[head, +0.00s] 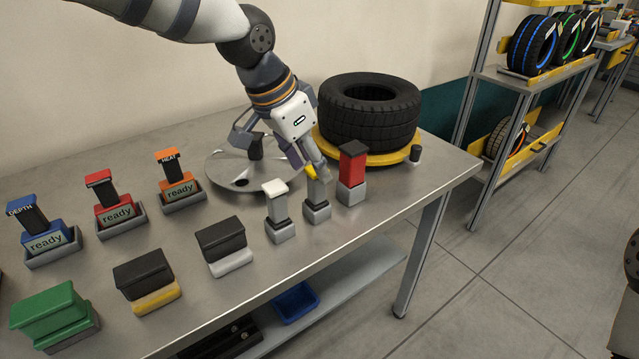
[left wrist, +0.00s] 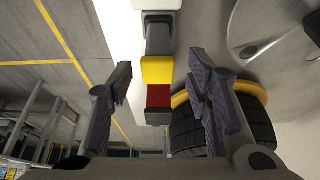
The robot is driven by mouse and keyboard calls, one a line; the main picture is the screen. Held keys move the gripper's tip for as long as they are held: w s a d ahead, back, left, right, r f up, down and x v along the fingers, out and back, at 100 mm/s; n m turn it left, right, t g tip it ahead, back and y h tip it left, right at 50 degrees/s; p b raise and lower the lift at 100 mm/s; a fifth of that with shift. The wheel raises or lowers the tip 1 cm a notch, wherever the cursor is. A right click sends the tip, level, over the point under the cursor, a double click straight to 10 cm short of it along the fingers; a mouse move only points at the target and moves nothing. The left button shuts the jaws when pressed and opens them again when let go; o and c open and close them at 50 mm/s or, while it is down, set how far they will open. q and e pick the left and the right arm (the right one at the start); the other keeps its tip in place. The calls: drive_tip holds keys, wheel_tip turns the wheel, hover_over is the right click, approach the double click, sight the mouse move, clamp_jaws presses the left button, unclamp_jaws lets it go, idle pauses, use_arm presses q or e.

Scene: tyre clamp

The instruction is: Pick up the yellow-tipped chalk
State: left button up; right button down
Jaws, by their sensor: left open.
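In the left wrist view the yellow tip (left wrist: 157,70) shows in the gap between the two spread fingers, with clear space on both sides. The left gripper is open and holds nothing. My right gripper is not in view.
A tyre (head: 368,108) on a yellow ring and a grey metal disc (head: 235,172) lie close behind. Three "ready" stands (head: 122,215) and several coloured blocks (head: 140,272) occupy the table's left and front.

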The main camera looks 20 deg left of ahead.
use_arm(q)
drive_tip(key=x, duration=0.6)
drive_tip(key=shift+w+d+b, duration=0.1)
drive_tip(key=shift+d+b, duration=0.1)
drive_tip(key=shift+b, duration=0.1)
drive_tip(key=shift+r, duration=0.1)
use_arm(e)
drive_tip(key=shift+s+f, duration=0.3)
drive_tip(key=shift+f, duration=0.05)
use_arm(q)
clamp_jaws()
